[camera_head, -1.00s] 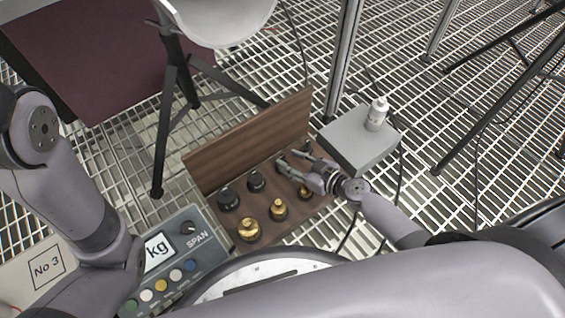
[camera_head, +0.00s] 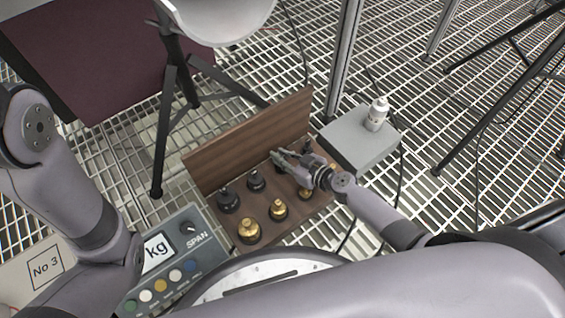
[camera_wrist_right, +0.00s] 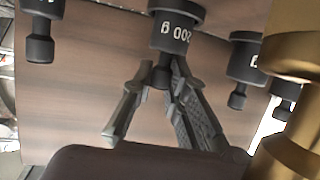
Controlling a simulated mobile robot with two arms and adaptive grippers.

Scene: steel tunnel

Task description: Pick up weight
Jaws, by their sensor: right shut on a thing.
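Black weights stand in a row on a wooden rack (camera_head: 215,172), with brass weights in front of them. Two black weights, one at the left end (camera_head: 228,199) and one beside it (camera_head: 256,181), show clearly. My right gripper (camera_head: 281,160) reaches in from the right, over the black row. In the right wrist view, where the weights appear upside down, its fingers (camera_wrist_right: 163,72) are shut on the narrow knob of a black weight marked 200 g (camera_wrist_right: 175,32). In the head view the gripper mostly hides this weight. My left arm shows at left, but its gripper is out of view.
Brass weights (camera_head: 249,231) (camera_head: 278,209) stand close in front. A grey box (camera_head: 365,145) with a white bottle (camera_head: 376,114) is right of the rack. A scale panel (camera_head: 165,262) is at lower left. Stool legs (camera_head: 165,130) rise behind. The floor is open grating.

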